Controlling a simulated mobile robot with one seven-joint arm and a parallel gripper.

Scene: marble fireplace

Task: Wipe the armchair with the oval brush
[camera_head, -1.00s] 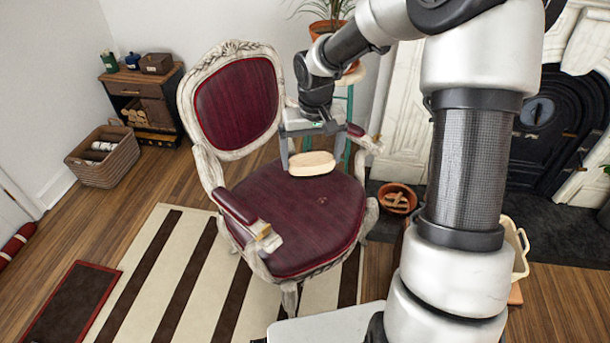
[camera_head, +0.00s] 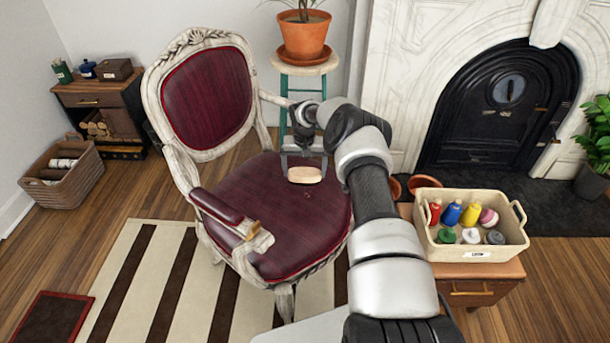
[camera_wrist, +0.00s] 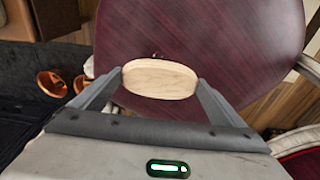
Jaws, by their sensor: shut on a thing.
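The armchair (camera_head: 265,205) has a dark red seat and back in a worn white carved frame; its seat also fills much of the wrist view (camera_wrist: 215,40). The oval brush (camera_head: 305,174) is pale wood and shows its oval top in the wrist view (camera_wrist: 160,79). My gripper (camera_head: 304,168) is shut on the brush, one finger at each end, as the wrist view shows (camera_wrist: 160,84). The brush is over the rear right part of the seat. I cannot tell whether it touches the seat. Its underside is hidden. A small dark spot (camera_head: 307,195) shows on the seat.
A cream bin (camera_head: 478,254) of spools stands on a small wooden cabinet (camera_head: 480,285) at right. A potted plant (camera_head: 304,38) sits on a stool (camera_head: 304,68) behind the chair. Terracotta pots (camera_head: 424,182) lie near the fireplace (camera_head: 395,90). A basket (camera_head: 62,172) stands at left.

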